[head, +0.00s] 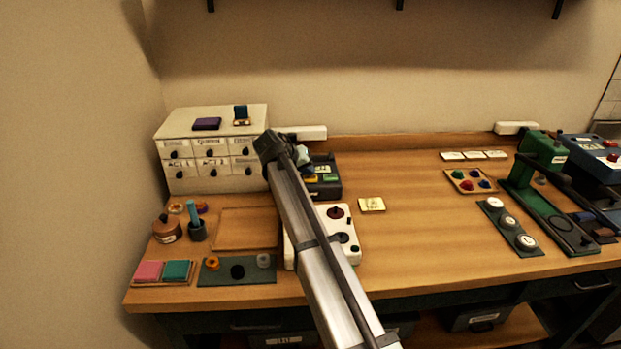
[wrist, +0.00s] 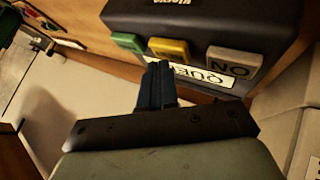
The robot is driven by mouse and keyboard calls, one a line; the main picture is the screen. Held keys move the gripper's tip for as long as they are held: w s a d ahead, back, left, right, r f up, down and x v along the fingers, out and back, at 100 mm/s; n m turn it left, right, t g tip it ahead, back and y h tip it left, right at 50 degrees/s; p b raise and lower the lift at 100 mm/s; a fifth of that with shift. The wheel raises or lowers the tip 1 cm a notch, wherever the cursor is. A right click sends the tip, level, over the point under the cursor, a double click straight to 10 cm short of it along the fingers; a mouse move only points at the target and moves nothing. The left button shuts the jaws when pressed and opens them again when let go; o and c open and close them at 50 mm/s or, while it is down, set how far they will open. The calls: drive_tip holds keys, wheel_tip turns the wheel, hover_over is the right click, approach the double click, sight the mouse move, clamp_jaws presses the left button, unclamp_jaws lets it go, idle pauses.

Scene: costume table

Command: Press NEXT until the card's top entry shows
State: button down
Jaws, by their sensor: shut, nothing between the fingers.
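A dark device (wrist: 200,22) fills the top of the wrist view, with green (wrist: 128,43), yellow (wrist: 168,50) and grey (wrist: 232,61) buttons in a row. The grey one bears letters like "NO"; no NEXT label is readable. A pale printed strip (wrist: 217,77) lies beside the buttons, partly hidden by my fingers. My gripper (wrist: 159,68) is shut and empty, its tips by the yellow button; I cannot tell whether they touch. In the head view the device (head: 330,188) stands right of the drawer cabinet, partly behind my gripper (head: 302,156). A small cream card (head: 371,204) lies on the table.
The white drawer cabinet (head: 180,180) stands close on the left. A white panel with dark knobs (head: 350,257) lies partly under my arm. Small pots and coloured pads are at the front left. A green press (head: 543,150) stands far right. The table's middle (head: 410,230) is mostly clear.

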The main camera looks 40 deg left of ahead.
sight(308, 178)
drive_tip(key=shift+f, duration=0.4)
idle(0.6)
drive_tip(key=shift+r, duration=0.9)
drive_tip(key=shift+r, duration=0.1)
drive_tip(key=shift+r, duration=2.4)
idle(1.7)
wheel_tip(308, 178, up, 4)
drive_tip(key=shift+f, duration=0.1)
drive_tip(key=shift+f, duration=0.1)
idle(0.3)
